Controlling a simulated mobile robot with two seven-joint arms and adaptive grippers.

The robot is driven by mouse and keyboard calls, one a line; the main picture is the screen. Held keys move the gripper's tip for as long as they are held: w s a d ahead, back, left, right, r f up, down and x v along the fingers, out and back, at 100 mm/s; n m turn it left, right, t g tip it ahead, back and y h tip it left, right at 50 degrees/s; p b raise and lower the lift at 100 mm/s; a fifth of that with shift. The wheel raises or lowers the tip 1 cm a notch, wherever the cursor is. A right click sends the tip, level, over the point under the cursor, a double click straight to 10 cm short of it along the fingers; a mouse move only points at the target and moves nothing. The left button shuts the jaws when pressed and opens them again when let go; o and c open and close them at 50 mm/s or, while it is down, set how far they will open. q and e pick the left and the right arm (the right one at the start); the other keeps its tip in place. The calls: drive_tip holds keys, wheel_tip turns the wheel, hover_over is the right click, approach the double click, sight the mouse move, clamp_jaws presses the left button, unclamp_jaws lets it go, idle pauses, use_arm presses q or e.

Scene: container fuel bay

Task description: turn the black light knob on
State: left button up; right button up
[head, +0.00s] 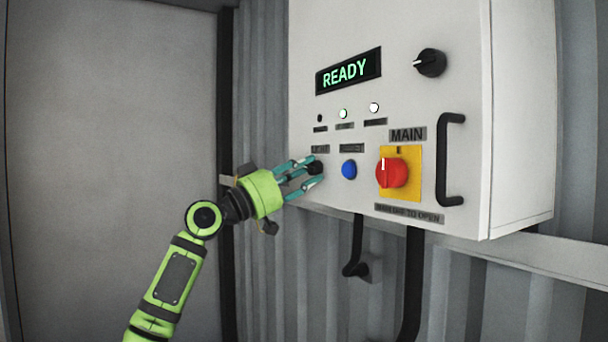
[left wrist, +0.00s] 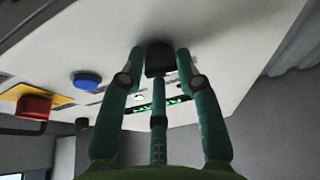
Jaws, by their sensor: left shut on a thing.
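The black light knob (head: 316,167) is at the lower left of the white panel's front, under a small label too blurred to read. My left gripper (head: 309,172) reaches it from the left, its teal fingers shut around the knob. In the left wrist view the black knob (left wrist: 159,57) sits between the fingertips of my left gripper (left wrist: 160,66). The fingers partly hide the knob in the head view, so its pointer cannot be seen. My right gripper is not in view.
A blue button (head: 349,170) is just right of the knob, then a red MAIN switch (head: 392,173) on a yellow plate. Another black knob (head: 431,62) is at upper right. A green READY display (head: 348,72) is lit. A black handle (head: 449,160) juts out at right.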

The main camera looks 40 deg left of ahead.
use_arm(q)
drive_tip(key=shift+a+r+m+g+h+p, duration=0.2)
drive_tip(key=shift+m+g+h+p, duration=0.55)
drive_tip(key=shift+m, duration=1.55)
drive_tip(key=shift+a+r+m+g+h+p, duration=0.2)
drive_tip(key=shift+m+g+h, duration=0.6)
drive_tip(key=shift+m, duration=1.5)
drive_tip(key=shift+a+r+m+g+h+p, duration=0.1)
drive_tip(key=shift+r+m+g+h+p, duration=0.3)
drive_tip(key=shift+m+h, duration=1.3)
drive_tip(key=shift+f+m+y, duration=0.25)
drive_tip(key=shift+m+y, duration=0.4)
drive_tip(key=shift+m, duration=0.25)
clamp_jaws()
drive_tip(key=o, duration=1.1)
unclamp_jaws()
drive_tip(key=shift+d, duration=0.1)
drive_tip(key=shift+s+d, duration=0.1)
drive_tip(key=shift+f, duration=0.15)
